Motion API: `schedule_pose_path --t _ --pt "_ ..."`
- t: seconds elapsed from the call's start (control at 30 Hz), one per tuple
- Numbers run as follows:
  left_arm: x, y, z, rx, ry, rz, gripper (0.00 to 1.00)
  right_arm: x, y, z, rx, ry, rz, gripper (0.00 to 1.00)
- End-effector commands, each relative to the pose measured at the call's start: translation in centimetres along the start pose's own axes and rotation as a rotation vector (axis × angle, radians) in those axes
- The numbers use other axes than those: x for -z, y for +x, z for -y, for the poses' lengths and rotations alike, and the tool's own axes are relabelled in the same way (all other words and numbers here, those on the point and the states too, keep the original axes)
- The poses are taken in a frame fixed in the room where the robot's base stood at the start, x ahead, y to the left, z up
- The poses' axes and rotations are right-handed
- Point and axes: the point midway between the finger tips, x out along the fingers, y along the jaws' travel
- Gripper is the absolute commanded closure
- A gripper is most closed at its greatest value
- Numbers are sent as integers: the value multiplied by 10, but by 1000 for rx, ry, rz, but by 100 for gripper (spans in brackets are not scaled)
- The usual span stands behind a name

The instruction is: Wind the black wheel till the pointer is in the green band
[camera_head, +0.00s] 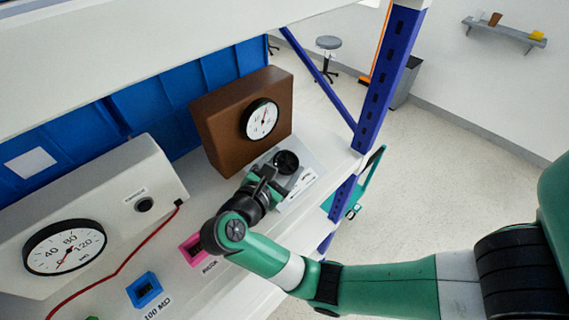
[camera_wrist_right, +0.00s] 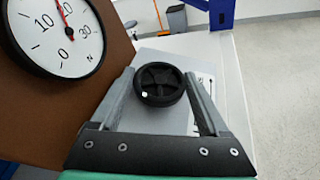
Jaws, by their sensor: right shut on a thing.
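The black wheel (camera_head: 286,161) stands on a light grey plate (camera_wrist_right: 152,118) on the bench, in front of a brown box (camera_head: 222,140). My right gripper (camera_head: 279,171) is shut on the wheel; in the right wrist view its fingers lie on either side of the wheel (camera_wrist_right: 158,86). The round white dial (camera_head: 260,120) is on the brown box. In the right wrist view the dial (camera_wrist_right: 55,42) has a red pointer (camera_wrist_right: 64,20) directed up, past the 10; its top is cut off. I cannot make out a green band. My left gripper is not in view.
A white panel with a second dial (camera_head: 65,247) and a black knob (camera_head: 144,205) is at left. A red cable (camera_head: 118,270), a blue block (camera_head: 144,290) and a pink block (camera_head: 193,248) are on the bench. A blue upright post (camera_head: 387,75) stands at the bench's right.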

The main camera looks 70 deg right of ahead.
Motion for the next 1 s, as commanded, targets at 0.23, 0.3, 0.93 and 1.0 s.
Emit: schedule_pose_path --t 0.23,0.3,0.93,1.0 --pt "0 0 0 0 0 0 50 -1 0 0 -2 2 2 4" --pt "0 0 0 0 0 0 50 -1 0 0 -2 1 2 0" --pt "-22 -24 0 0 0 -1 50 12 -64 2 -7 7 0 0" --pt "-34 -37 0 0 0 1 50 12 -71 1 -9 8 1 0"
